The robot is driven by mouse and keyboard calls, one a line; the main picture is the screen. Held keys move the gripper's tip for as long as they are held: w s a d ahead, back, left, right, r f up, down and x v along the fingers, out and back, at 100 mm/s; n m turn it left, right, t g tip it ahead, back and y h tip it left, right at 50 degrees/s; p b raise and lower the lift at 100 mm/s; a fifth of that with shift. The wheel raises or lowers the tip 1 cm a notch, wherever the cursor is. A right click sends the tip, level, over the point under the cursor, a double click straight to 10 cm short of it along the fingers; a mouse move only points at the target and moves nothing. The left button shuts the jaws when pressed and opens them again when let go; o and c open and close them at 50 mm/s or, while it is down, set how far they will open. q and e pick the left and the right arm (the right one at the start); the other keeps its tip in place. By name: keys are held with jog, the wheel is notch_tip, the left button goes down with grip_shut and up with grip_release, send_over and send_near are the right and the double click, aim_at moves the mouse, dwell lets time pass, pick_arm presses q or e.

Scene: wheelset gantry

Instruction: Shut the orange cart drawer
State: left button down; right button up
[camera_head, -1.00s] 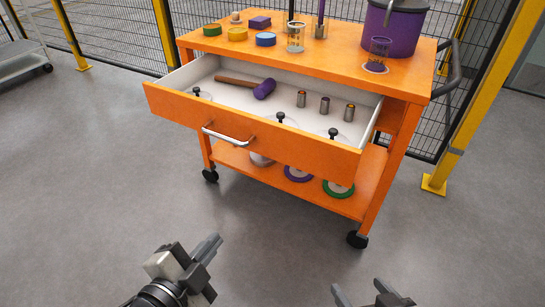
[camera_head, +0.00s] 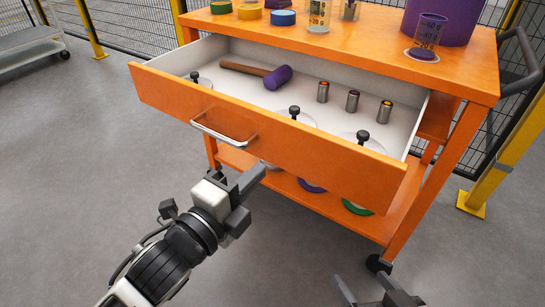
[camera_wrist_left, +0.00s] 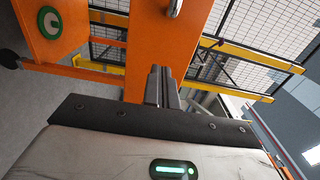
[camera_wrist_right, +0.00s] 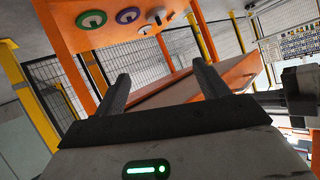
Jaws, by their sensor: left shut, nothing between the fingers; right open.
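The orange cart drawer (camera_head: 270,135) stands pulled out of the orange cart (camera_head: 455,60), with its inside showing. Its metal handle (camera_head: 223,131) is on the front panel, left of the middle. My left gripper (camera_head: 258,173) is shut and empty, in front of and below the drawer front, to the right of the handle; whether it touches the panel I cannot tell. The left wrist view shows its closed fingers (camera_wrist_left: 162,86) against orange cart parts. My right gripper (camera_head: 378,297) is open and empty, low in front of the cart's right side; its spread fingers show in the right wrist view (camera_wrist_right: 162,90).
The drawer holds a purple-headed mallet (camera_head: 278,77), several small metal cylinders (camera_head: 353,101) and black-knobbed lids (camera_head: 363,138). A purple pot (camera_head: 440,20) and beakers stand on top. A yellow post (camera_head: 510,150) is at the right.

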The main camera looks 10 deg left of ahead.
aim_at(282, 148)
pick_arm(q)
jog(key=b+x, duration=0.1)
jog(key=x, duration=0.5)
jog(key=shift+w, duration=0.1)
